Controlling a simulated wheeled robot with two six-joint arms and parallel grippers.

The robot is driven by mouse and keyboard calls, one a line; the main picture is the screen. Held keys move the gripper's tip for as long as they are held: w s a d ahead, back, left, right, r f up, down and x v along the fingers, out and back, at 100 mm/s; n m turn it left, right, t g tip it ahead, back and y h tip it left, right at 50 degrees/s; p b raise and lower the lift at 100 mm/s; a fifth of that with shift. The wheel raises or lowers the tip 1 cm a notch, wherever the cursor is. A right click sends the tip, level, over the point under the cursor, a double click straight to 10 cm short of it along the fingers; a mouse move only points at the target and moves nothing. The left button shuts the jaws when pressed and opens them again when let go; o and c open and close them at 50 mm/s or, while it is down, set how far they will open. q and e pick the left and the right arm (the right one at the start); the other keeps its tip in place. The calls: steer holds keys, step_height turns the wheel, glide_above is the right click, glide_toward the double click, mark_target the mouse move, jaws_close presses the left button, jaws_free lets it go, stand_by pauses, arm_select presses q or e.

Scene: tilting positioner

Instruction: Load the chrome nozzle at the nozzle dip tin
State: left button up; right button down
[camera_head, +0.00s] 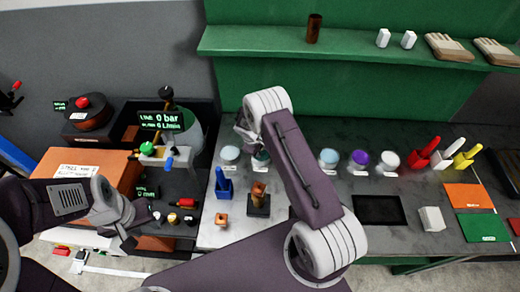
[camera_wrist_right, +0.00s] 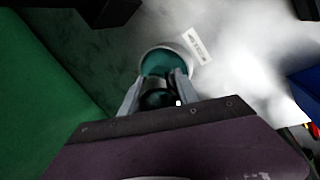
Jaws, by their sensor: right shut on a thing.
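My right gripper (camera_wrist_right: 158,90) is shut on a small dark, glossy piece (camera_wrist_right: 160,99), which looks like the chrome nozzle, though its shape is mostly hidden by the fingers. Just beyond the fingertips is a round tin with teal contents (camera_wrist_right: 163,62) and a white label beside it. I cannot tell whether the piece touches the contents. In the head view this tin (camera_head: 261,158) is partly hidden by my right wrist, and the fingertips are hard to make out. My left gripper (camera_head: 127,236) is low at the left, near the bench's left end; its jaw gap is unclear.
Other tins (camera_head: 359,158) stand in a row on the bench (camera_head: 310,190). A blue holder (camera_head: 223,188) and a dark block with a copper-coloured piece (camera_head: 259,193) stand in front. A green shelf (camera_head: 350,45) runs behind. Small fittings (camera_head: 173,218) lie at left.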

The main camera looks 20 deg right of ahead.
steer(key=shift+s+f, duration=0.1)
stand_by(1.5)
step_height(320, 180, up, 7)
steer(key=p, duration=0.4)
stand_by(0.8)
